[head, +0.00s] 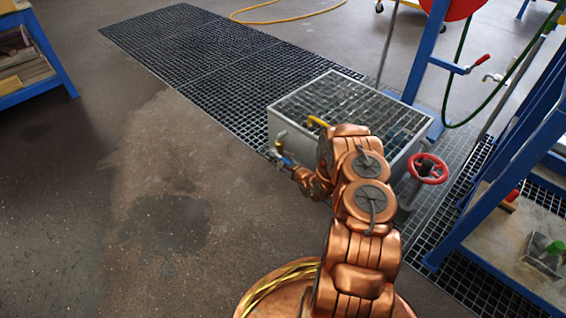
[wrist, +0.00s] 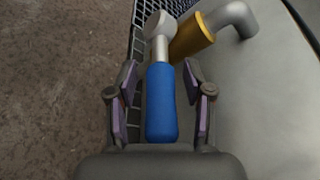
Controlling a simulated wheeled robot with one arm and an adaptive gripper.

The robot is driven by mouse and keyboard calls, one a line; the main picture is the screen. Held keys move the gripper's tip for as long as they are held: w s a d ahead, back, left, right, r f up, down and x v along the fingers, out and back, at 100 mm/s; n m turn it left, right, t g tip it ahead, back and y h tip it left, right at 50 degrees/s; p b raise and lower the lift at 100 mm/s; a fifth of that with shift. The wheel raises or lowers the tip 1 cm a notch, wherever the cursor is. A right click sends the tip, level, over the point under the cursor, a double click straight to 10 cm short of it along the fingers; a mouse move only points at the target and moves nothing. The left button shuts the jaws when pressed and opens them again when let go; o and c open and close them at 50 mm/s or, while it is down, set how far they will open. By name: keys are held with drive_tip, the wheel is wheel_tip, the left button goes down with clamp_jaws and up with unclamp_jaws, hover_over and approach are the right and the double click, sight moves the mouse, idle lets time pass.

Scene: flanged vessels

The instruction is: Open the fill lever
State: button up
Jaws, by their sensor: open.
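A lever with a blue grip (wrist: 161,105) and a pale metal stem lies lengthwise between the fingers of my gripper (wrist: 160,72) in the wrist view. The fingers are open, one on each side of the grip, with a visible gap on both sides. The stem runs up to a rounded pale head beside a yellow collar (wrist: 193,36) on a grey bent pipe (wrist: 234,17). In the head view the blue grip (head: 283,158) shows small at the left side of the grey tank (head: 290,128), beside the end of my arm. No label naming the lever is legible.
The tank has a grated top, a yellow handle (head: 318,121) on its near edge and a red handwheel (head: 428,168) at right. Blue frames (head: 515,165) stand further right. Open floor (head: 130,190) lies to the left.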

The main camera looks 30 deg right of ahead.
clamp_jaws()
idle(0.4)
drive_tip(key=shift+a, duration=0.45)
drive_tip(key=shift+d, duration=0.25)
drive_tip(key=shift+d+r+p, duration=0.1)
drive_tip(key=shift+r+p, duration=0.15)
drive_tip(key=shift+p, duration=0.3)
